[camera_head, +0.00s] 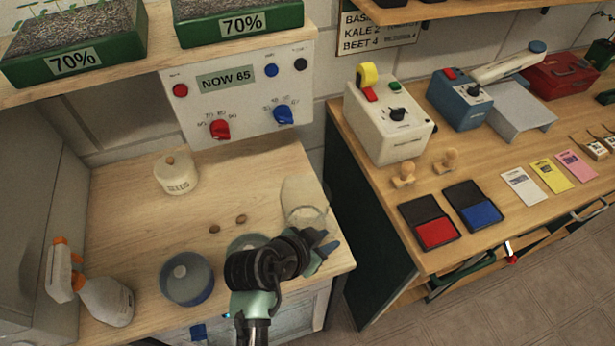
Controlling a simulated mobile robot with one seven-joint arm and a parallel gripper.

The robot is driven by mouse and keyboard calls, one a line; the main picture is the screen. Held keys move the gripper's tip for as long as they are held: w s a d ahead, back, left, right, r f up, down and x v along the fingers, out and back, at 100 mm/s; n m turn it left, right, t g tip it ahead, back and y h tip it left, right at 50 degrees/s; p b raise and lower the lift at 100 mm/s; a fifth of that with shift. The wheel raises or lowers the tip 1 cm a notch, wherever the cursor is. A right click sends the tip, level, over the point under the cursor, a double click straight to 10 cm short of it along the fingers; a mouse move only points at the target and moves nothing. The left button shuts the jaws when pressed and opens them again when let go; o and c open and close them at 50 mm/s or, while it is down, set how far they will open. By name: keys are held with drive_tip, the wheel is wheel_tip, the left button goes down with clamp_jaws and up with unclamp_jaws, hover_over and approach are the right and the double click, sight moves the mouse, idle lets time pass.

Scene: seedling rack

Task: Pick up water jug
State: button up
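A clear, see-through container (304,198), which looks like the water jug, stands near the right edge of the wooden counter. Its lower part is partly covered by my arm, and I cannot make out its handle. My gripper (322,250) is just in front of and below it in the picture, near the counter's front right corner. The fingers are small and seen from behind, so their opening is unclear. I cannot tell whether they touch the container.
On the counter (130,220) are a seeds jar (177,174), a blue-rimmed bowl (187,279), a spray bottle (104,297) and two small brown pieces. A control panel (240,88) stands behind. A bench with stamp pads (430,222) is to the right, across a gap.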

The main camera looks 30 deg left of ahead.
drive_tip(key=shift+p+x, duration=0.45)
drive_tip(key=shift+x, duration=2.5)
drive_tip(key=shift+c, duration=0.3)
clamp_jaws()
drive_tip(key=shift+r, duration=0.1)
